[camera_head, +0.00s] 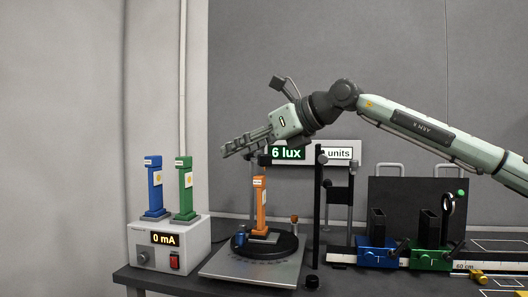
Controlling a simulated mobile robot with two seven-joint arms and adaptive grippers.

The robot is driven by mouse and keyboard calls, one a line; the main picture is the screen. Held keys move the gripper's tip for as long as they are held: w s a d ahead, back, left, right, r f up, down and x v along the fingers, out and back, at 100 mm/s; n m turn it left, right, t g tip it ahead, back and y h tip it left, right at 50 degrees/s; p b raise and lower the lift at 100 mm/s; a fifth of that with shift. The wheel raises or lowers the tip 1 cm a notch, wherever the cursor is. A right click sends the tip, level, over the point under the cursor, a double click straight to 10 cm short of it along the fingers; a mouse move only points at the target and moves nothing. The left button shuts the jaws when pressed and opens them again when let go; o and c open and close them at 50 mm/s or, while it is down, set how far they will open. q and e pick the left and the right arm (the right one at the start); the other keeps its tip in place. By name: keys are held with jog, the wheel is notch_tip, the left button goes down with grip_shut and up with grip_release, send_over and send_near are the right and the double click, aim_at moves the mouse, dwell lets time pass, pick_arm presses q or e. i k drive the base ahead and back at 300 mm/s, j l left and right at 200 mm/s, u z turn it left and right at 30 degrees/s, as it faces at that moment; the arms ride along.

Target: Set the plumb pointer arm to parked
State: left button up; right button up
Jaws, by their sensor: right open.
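A black round turntable (271,251) sits on a grey square base plate (232,270), with an upright orange post (261,206) on it. A small blue part (240,237) stands at its left edge and a small post with an orange-brown top (294,220) at its right. I cannot tell which part, if any, is the plumb pointer arm. My right gripper (229,151) reaches in from the right and hangs above and left of the orange post, open, apart from it and holding nothing visible. My left gripper is not in view.
A white box (198,247) reading "0 mA" carries a blue post (154,188) and a green post (185,188). Behind the turntable, a display (286,154) reads "6 lux". Black uprights and a rail with blue (376,257) and green (430,260) carriages stand right.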

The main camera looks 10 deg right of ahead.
aim_at(264, 161)
jog(key=i+l, duration=0.35)
jog(key=i, duration=0.2)
jog(key=i+l, duration=0.35)
jog(key=i, duration=0.25)
